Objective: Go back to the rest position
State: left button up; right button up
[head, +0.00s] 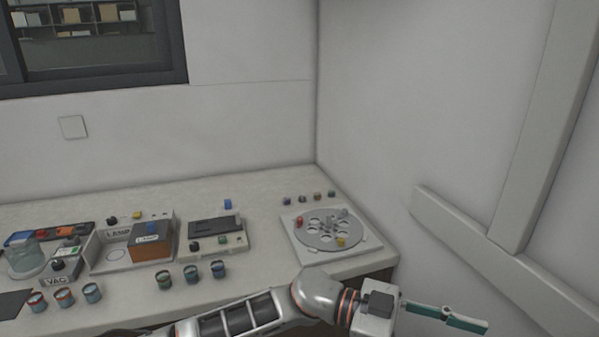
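One of my arms enters from the lower left along the bottom of the head view. Its gripper (446,317), with long teal fingers, is at the lower right, beyond the bench's right end and over no bench surface. Its fingers are seen nearly edge-on, so I cannot tell whether they are open or shut. I see no object held. I take this as my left gripper, as the arm comes from the left. My other gripper is not in view.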

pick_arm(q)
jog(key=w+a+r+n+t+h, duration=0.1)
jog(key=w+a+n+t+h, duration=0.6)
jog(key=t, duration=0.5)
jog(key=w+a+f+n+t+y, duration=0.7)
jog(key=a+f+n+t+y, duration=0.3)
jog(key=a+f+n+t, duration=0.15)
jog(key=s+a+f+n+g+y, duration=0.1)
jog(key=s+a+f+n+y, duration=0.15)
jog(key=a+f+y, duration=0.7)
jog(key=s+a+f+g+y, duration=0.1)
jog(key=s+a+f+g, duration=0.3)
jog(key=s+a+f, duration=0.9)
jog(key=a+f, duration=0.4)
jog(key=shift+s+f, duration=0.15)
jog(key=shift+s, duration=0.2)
